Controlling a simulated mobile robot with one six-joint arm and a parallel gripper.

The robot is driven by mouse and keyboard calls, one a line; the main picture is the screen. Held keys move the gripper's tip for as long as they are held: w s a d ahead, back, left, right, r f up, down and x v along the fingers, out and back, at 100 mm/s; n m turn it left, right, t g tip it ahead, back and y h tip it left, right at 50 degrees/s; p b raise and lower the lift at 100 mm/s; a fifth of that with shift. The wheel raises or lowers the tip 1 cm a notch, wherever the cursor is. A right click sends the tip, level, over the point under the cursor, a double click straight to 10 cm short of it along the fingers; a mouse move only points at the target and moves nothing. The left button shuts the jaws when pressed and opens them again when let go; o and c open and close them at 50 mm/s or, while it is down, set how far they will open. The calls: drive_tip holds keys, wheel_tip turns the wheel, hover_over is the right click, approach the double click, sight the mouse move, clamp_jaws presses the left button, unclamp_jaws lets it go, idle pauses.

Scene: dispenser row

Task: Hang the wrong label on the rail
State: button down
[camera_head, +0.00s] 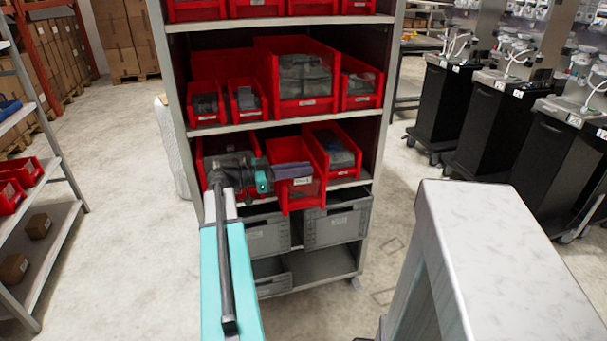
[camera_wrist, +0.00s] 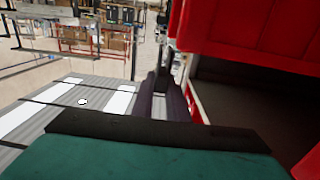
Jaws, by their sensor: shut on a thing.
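A red bin (camera_head: 286,197) on the middle shelf juts out past the shelf's front edge. A small white label (camera_head: 302,182) shows at its front. My gripper (camera_head: 308,168) lies across the bin's front from the left, its dark fingers just above the label. In the wrist view, the fingers (camera_wrist: 166,90) are close together, with a narrow white strip of the label (camera_wrist: 194,104) beside the right finger and the bin's red wall (camera_wrist: 250,35) to the right. The pinched part is mostly hidden; I cannot tell whether the label is clear of the bin.
Other red bins (camera_head: 335,148) fill the shelf unit (camera_head: 178,90), with grey crates (camera_head: 338,224) below. A side rack (camera_head: 55,225) stands at left. A pale block-like top (camera_head: 505,260) fills the lower right. Black carts (camera_head: 535,150) stand at right. Open floor lies at left.

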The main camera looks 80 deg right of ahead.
drive_tip(key=shift+s+d+f, duration=0.2)
drive_tip(key=shift+d+f, duration=1.1)
drive_tip(key=shift+f, duration=0.4)
drive_tip(key=shift+f+b, duration=0.2)
drive_tip(key=shift+b, duration=0.15)
drive_tip(key=c, duration=1.7)
unclamp_jaws()
drive_tip(key=shift+c, duration=0.2)
drive_tip(key=shift+r+p, duration=0.15)
drive_tip(key=shift+p, duration=0.95)
drive_tip(key=b+v, duration=0.2)
drive_tip(key=v, duration=1.2)
drive_tip(key=shift+d+f+b, duration=0.15)
drive_tip(key=shift+f+b, duration=0.1)
drive_tip(key=shift+b, duration=0.1)
